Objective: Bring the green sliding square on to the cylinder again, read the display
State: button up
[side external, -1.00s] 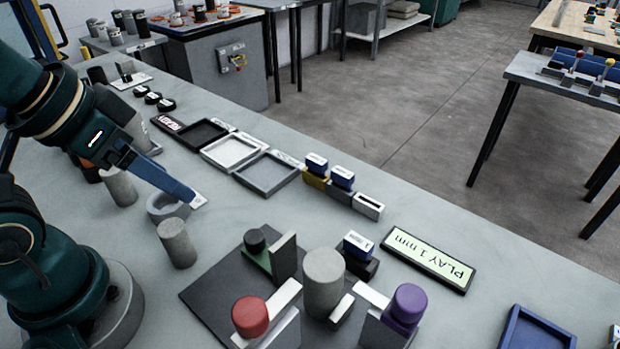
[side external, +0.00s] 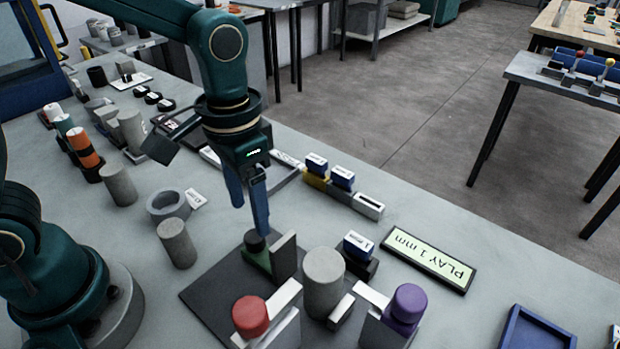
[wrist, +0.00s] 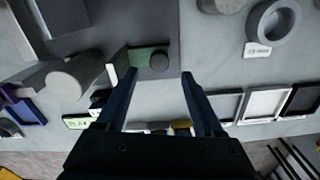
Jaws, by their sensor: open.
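The green sliding square (side external: 259,262) has a dark knob (side external: 254,242) on its base and a grey upright plate (side external: 285,257). It lies on the dark plate (side external: 207,294), left of the grey cylinder (side external: 323,282), with a gap visible in the wrist view between the green base (wrist: 144,57) and the cylinder (wrist: 72,78). My gripper (side external: 249,215) points down above the knob; in the wrist view its two blue fingers (wrist: 156,78) are spread and empty, with the knob seen beyond them.
Red-knobbed (side external: 250,316) and purple-knobbed (side external: 405,306) slides stand on the near side of the cylinder. A blue-topped block (side external: 357,247) stands close behind the cylinder.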

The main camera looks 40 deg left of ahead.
aim_at(253, 236)
jog(key=shift+f, duration=2.55)
grip_shut()
